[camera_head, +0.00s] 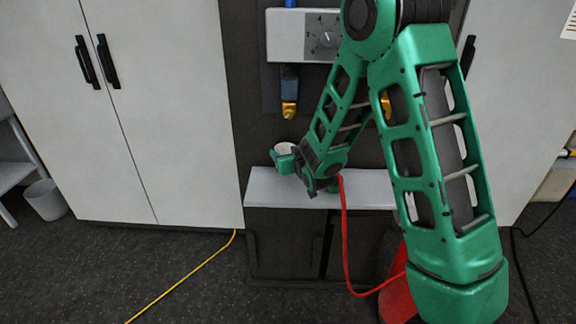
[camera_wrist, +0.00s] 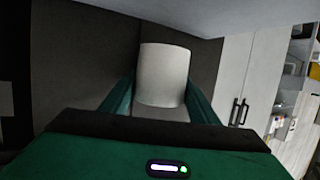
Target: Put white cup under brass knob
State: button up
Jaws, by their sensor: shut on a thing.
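A white cup (camera_head: 285,148) is held by my gripper (camera_head: 284,161) at the left part of a pale shelf (camera_head: 262,188). In the wrist view the white cup (camera_wrist: 163,75) sits between the two green fingers (camera_wrist: 160,98), which grip its sides. In the head view the cup shows below the left brass knob (camera_head: 289,110), which hangs under a blue and dark fitting. A second brass knob (camera_head: 386,106) is partly hidden behind my arm. I cannot tell whether the cup touches the shelf; in the wrist view a gap shows between it and a pale surface.
A grey box with a dial (camera_head: 323,38) is above the knobs. White cabinets (camera_head: 160,120) stand on both sides. A red hose (camera_head: 345,240) runs from the shelf to a red object (camera_head: 398,290) on the floor. A yellow cable (camera_head: 185,275) and a bin (camera_head: 46,199) are at left.

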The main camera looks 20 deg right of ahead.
jog(key=shift+w+d+f, duration=0.35)
jog(key=shift+d+f, duration=0.25)
jog(key=shift+d, duration=0.1)
jog(key=shift+f, duration=1.95)
jog(key=o, duration=0.9)
jog(key=shift+r, duration=0.1)
